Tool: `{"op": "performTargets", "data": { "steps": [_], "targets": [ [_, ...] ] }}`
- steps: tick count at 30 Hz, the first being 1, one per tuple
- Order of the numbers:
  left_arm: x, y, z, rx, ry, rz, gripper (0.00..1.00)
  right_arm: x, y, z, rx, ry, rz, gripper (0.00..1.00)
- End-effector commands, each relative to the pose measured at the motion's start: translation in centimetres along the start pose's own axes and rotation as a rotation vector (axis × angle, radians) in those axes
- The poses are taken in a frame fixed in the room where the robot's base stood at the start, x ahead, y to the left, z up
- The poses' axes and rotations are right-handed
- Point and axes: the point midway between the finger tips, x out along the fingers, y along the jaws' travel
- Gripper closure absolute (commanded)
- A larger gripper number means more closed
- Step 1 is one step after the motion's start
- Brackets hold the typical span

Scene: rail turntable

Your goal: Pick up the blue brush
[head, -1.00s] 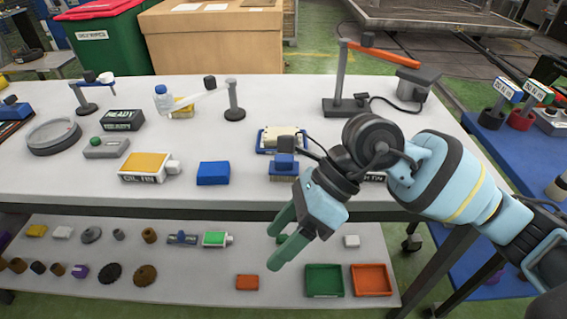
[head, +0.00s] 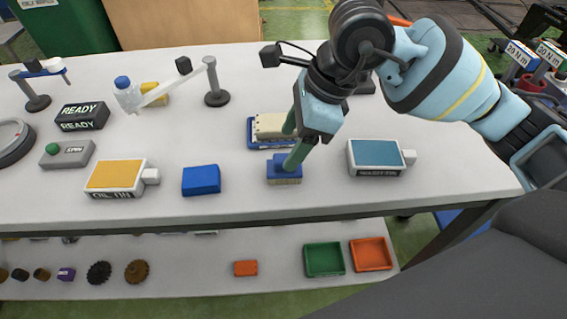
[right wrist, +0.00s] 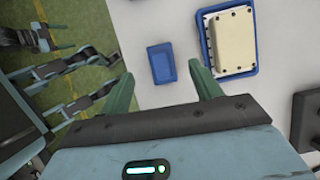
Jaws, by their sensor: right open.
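The blue brush (head: 284,172) stands on the white table near its front edge, just in front of a cream-topped block on a blue tray (head: 268,130). My right gripper (head: 289,147) is open and empty. Its fingers point down at the brush, with one fingertip overlapping it in the head view. In the right wrist view the brush (right wrist: 161,63) shows as a blue rectangle ahead of and between the spread fingertips (right wrist: 161,72). I cannot tell the exact height gap. My left arm is out of the head view; teal parts of mine show at the left of the right wrist view.
A plain blue block (head: 201,180) lies left of the brush, and a box with a blue-grey top (head: 377,157) lies right. A yellow-topped box (head: 115,177) is further left. The lower shelf holds green (head: 324,259) and orange (head: 370,254) trays.

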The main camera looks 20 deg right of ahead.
Motion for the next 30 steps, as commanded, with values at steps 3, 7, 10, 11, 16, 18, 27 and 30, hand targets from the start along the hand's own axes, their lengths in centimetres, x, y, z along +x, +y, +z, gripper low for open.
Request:
{"op": "performTargets", "data": {
  "steps": [3,7,10,11,16,18,27,30],
  "targets": [
    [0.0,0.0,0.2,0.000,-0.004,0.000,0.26,1.4,0.0,-0.1,0.001,0.001,0.003,0.36],
    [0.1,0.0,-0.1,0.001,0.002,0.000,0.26,1.7,0.0,-0.1,0.001,0.000,0.001,0.36],
    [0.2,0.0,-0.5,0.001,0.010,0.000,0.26,2.1,0.1,-0.1,0.001,0.000,0.001,0.36],
    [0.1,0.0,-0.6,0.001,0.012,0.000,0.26,2.4,0.1,-0.2,0.001,0.001,0.001,0.36],
    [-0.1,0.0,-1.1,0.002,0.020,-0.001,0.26,4.7,0.2,-0.7,0.000,0.001,0.003,0.36],
    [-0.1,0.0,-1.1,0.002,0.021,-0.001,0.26,5.7,0.2,-0.6,0.000,0.001,0.003,0.36],
    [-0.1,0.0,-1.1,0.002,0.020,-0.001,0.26,6.9,0.2,-0.6,0.000,-0.001,0.000,0.36],
    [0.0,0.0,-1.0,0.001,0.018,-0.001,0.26,6.9,0.2,-0.6,0.000,-0.001,0.000,0.38]
  ]
}}
